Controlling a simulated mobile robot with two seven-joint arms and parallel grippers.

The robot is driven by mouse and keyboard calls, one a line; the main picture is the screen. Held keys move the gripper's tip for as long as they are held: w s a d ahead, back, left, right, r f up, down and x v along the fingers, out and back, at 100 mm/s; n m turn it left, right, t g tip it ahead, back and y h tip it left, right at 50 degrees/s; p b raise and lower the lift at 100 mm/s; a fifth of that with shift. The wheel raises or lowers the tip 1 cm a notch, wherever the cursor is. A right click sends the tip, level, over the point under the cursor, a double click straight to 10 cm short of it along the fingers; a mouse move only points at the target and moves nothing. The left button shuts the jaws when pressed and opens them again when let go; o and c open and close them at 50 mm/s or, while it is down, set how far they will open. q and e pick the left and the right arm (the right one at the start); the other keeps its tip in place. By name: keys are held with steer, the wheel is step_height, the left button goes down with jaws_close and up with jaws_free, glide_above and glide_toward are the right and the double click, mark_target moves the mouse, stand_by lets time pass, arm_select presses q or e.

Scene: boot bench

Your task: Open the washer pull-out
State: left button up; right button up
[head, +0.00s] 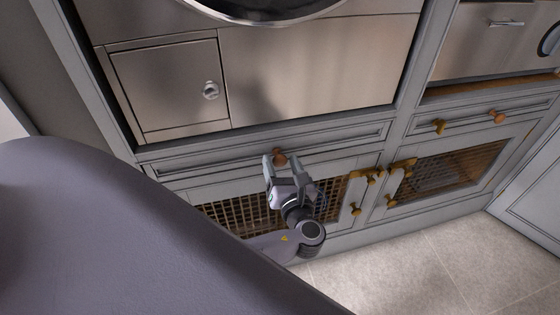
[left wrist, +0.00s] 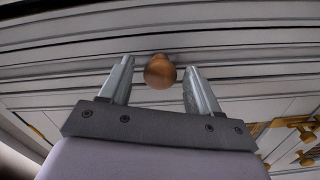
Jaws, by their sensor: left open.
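The washer pull-out is the shallow grey drawer front (head: 345,142) right below the steel washer (head: 320,65) in the head view. It looks flush with the cabinet frame. Its round copper knob (head: 279,156) shows at my left gripper (head: 290,168). In the left wrist view the knob (left wrist: 160,71) sits between the tips of my open left fingers (left wrist: 158,82), with a gap on each side. I cannot tell how deep the knob is between them. My right gripper is in neither view.
Lattice-front doors (head: 450,172) with brass knobs and latches are below the drawer. A second drawer (head: 472,119) with a brass and a copper knob is at the right. The tiled floor (head: 420,265) in front is clear. My large arm link hides the lower left.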

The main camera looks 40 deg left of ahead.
arm_select(q)
steer(key=shift+x, duration=0.9)
jaws_close()
